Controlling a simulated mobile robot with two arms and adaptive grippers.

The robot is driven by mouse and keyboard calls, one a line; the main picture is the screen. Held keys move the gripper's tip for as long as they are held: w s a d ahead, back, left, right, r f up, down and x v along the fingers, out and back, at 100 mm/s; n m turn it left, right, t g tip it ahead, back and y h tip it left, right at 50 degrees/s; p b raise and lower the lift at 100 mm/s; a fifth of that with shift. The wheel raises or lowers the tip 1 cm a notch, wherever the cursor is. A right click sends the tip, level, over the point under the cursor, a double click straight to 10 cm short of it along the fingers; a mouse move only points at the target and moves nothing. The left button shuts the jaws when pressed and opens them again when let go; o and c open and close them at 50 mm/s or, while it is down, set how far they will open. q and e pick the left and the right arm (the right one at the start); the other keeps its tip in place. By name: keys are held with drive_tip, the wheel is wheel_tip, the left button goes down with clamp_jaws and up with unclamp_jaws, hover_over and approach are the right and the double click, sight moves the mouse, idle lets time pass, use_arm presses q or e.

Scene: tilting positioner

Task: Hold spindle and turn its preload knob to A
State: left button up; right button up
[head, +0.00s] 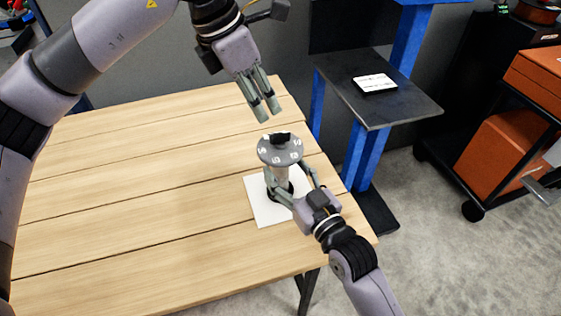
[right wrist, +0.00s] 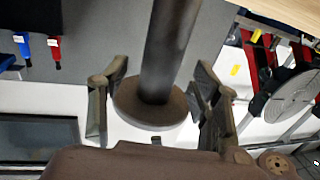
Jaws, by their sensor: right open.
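The spindle (head: 281,174) stands upright on a white mat (head: 262,211) near the table's right edge. A grey round dial with pale marks (head: 268,157) caps it, and the black preload knob (head: 281,138) sits on top. The marks are too small to read. My right gripper (head: 293,183) is open, low at the spindle, a finger on each side. In the right wrist view the spindle's dark post (right wrist: 172,50) and round flange (right wrist: 150,108) lie between the fingers, with gaps showing. My left gripper (head: 267,114) is empty above the knob, apart from it, its fingers slightly spread.
The wooden table (head: 130,190) is clear to the left. Beyond its right edge stands a blue-framed stand with a dark shelf (head: 410,105) holding a small white-topped item (head: 374,82). A black cart (head: 470,140) with orange boxes (head: 495,152) is farther right.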

sight(285, 169)
drive_tip(key=shift+x, duration=1.7)
drive_tip(key=shift+c, duration=0.5)
clamp_jaws()
